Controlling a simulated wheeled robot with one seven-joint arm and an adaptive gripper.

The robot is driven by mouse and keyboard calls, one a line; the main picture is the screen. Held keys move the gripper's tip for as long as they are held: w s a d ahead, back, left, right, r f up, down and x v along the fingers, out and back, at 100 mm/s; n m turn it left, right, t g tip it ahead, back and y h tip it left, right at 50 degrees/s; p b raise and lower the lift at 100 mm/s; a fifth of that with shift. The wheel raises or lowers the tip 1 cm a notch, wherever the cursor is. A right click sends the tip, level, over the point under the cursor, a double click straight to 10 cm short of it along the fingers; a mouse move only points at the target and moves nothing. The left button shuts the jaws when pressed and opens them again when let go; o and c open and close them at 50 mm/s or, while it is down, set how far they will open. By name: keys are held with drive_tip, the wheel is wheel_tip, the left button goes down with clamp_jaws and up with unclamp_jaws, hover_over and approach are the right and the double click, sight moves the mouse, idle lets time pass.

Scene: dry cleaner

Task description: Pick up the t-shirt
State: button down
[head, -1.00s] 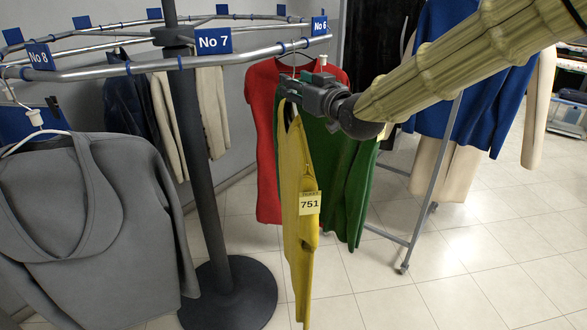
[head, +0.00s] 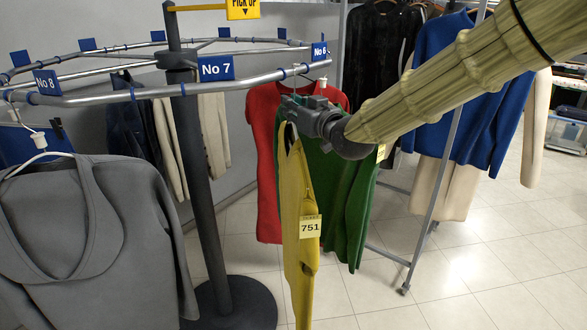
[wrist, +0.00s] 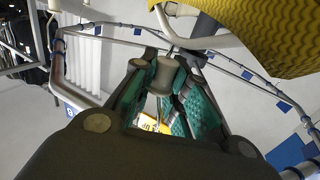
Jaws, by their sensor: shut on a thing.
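A yellow garment (head: 299,190) with a tag reading 751 (head: 310,227) hangs just below my gripper (head: 290,106); I take it for the t-shirt. In the wrist view its ribbed yellow cloth (wrist: 250,25) fills the upper right, beside a white hanger (wrist: 207,38). My gripper (wrist: 163,78) is shut on the hanger's grey neck piece, between its green-padded fingers. In the head view my gripper hides the top of the yellow garment's hanger. I cannot tell whether its hook still touches the rail.
The round rail (head: 130,92) carries blue number plates. A red garment (head: 265,150) and a green one (head: 345,205) hang close behind the yellow one. A grey garment (head: 90,235) hangs at left. The rail's dark post (head: 205,190) stands left of the yellow garment. Tiled floor is clear at lower right.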

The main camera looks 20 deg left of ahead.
drive_tip(key=shift+r, duration=0.1)
drive_tip(key=shift+r+b, duration=0.65)
drive_tip(key=shift+r, duration=0.15)
drive_tip(key=shift+s+d+r+b, duration=0.1)
drive_tip(key=shift+r+b, duration=0.15)
drive_tip(key=shift+r, duration=0.2)
drive_tip(key=shift+s+d+r+b, duration=0.1)
drive_tip(key=shift+r+b, duration=0.1)
drive_tip(key=shift+r, duration=0.2)
drive_tip(key=s+d+b, duration=0.2)
drive_tip(key=s+d, duration=0.2)
drive_tip(key=s, duration=0.2)
drive_tip(key=s+d+r+b, duration=0.1)
drive_tip(key=s+d+b, duration=0.1)
drive_tip(key=s+d, duration=0.2)
drive_tip(key=s, duration=0.3)
drive_tip(key=shift+d+r+b, duration=0.25)
drive_tip(key=shift+d+b, duration=0.1)
drive_tip(key=shift+w, duration=0.1)
